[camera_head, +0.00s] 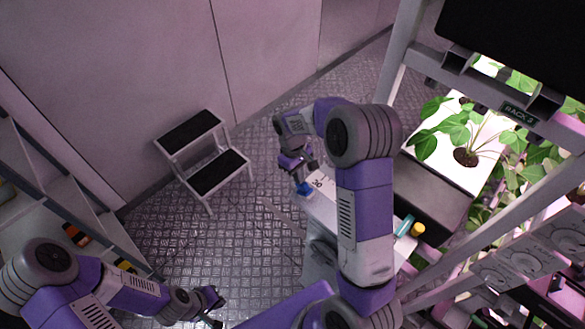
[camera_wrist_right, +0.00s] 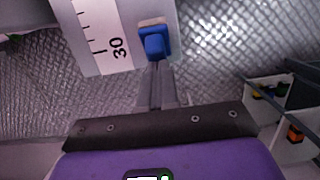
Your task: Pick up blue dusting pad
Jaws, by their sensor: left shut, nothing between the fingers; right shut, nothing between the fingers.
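The blue dusting pad (camera_wrist_right: 155,41) lies near the end of a white surface marked with a ruler scale and the number 30. It also shows in the head view as a small blue patch (camera_head: 304,188) just below my right gripper (camera_head: 308,172). In the right wrist view my right gripper (camera_wrist_right: 157,72) is shut and empty, its fingertips right at the near side of the pad. I cannot tell whether they touch it. My left gripper (camera_head: 217,312) is shut and empty, low over the floor at the lower left.
The white ruler surface (camera_head: 322,200) carries a teal item (camera_head: 404,226) and a yellow item (camera_head: 418,229). A two-step stool (camera_head: 218,172) stands by the wall. A plant rack (camera_head: 520,110) is at right, shelves (camera_head: 120,235) at left. The floor between is open.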

